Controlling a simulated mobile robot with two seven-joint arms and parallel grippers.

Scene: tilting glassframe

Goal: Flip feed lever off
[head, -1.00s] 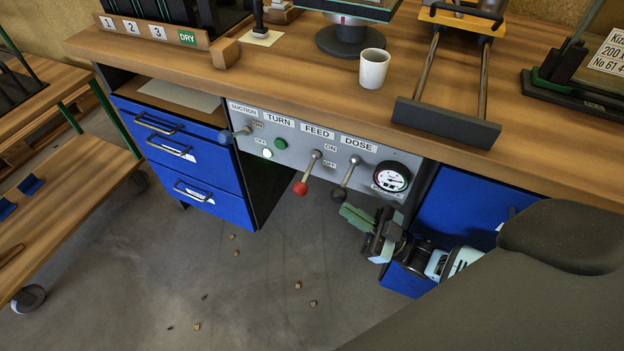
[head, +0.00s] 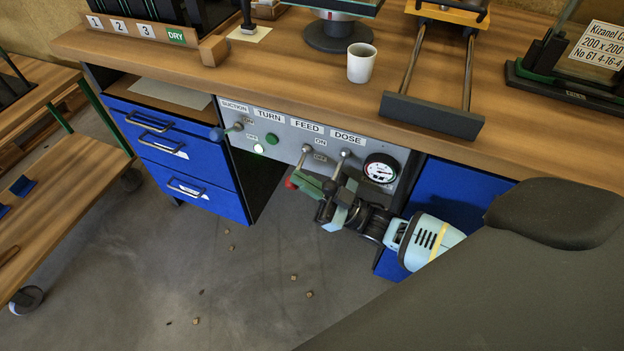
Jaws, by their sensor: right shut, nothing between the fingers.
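The feed lever (head: 300,161) is a metal rod with a red knob (head: 290,182), mounted under the FEED label on the grey panel (head: 268,122). Its rod slants down and out from the panel; whether it stands at ON or OFF is hard to tell. My right gripper (head: 303,183) is shut and empty, with its green fingertips just right of the red knob. They overlap the knob's edge in the picture; contact cannot be told. My left gripper is not in view.
The dose lever (head: 341,165) stands close behind my right gripper, partly hidden by it. A gauge (head: 380,169) is to its right. The suction lever (head: 228,131) and a green button (head: 272,139) are to the left. The worktop (head: 300,82) overhangs the panel.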

